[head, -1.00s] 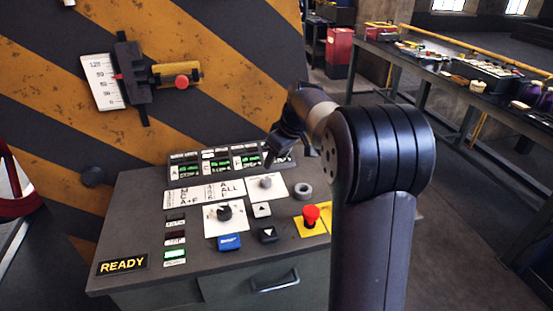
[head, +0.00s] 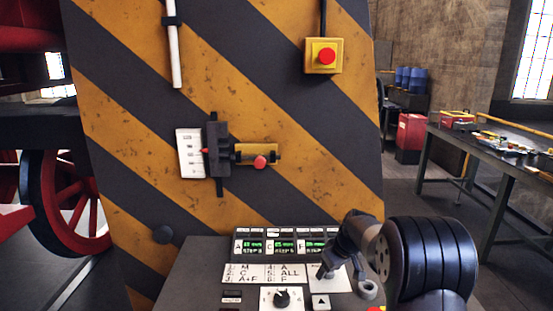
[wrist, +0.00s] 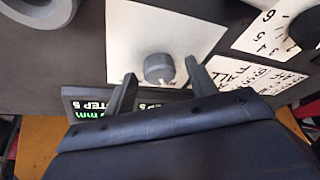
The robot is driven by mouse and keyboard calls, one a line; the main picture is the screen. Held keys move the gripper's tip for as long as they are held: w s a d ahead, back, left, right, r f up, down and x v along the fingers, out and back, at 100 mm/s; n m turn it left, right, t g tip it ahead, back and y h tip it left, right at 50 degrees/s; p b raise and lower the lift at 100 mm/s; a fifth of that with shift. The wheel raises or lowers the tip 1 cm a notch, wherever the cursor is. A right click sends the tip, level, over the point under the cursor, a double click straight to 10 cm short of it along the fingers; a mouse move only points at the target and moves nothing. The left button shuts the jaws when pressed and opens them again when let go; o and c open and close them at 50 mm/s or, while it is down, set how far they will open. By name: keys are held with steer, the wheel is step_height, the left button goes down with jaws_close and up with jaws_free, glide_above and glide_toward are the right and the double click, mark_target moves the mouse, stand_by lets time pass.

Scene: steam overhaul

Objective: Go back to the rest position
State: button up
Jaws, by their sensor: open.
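My gripper (head: 324,271) is low over the right part of the sloped control panel, by a white plate (head: 341,284). In the wrist view my gripper (wrist: 160,74) is open, with its two dark fingers apart. A small grey round knob (wrist: 158,68) on the white plate (wrist: 134,45) shows between the fingertips. The right finger looks close to the knob; I cannot tell whether it touches. Nothing is held between the fingers.
A grey ring (head: 368,290) lies right of the plate. Green-lit displays (head: 283,247) line the panel's back edge. A workbench (head: 480,150) stands at the right.

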stand_by(0.6)
steer(key=shift+d+r+b, duration=0.1)
steer(key=shift+r+b, duration=0.2)
steer(key=v, duration=1)
steer(key=x, duration=1)
steer(key=shift+f, duration=0.3)
steer(key=shift+a+r+m+p, duration=0.25)
steer(key=shift+m+p, duration=0.25)
steer(key=shift+p, duration=0.3)
steer(key=shift+s+f+m+t+h+p, duration=0.1)
steer(key=shift+m+t+h+p, duration=0.1)
steer(key=shift+m+h+p, duration=0.5)
steer(key=shift+m+t+h+p, duration=0.25)
steer(key=shift+m+p, duration=0.5)
steer(key=shift+m, duration=0.65)
steer(key=shift+a+m+g+h+p, duration=0.15)
steer(key=shift+m+h+p, duration=0.4)
steer(key=shift+m, duration=1.15)
steer(key=shift+a+m+g+h+p, duration=0.1)
steer(key=shift+m+h+p, duration=0.4)
steer(key=shift+m, duration=1.2)
steer(key=b+v, duration=0.2)
steer(key=v, duration=0.8)
steer(key=shift+s+a, duration=0.1)
steer(key=shift+a, duration=0.05)
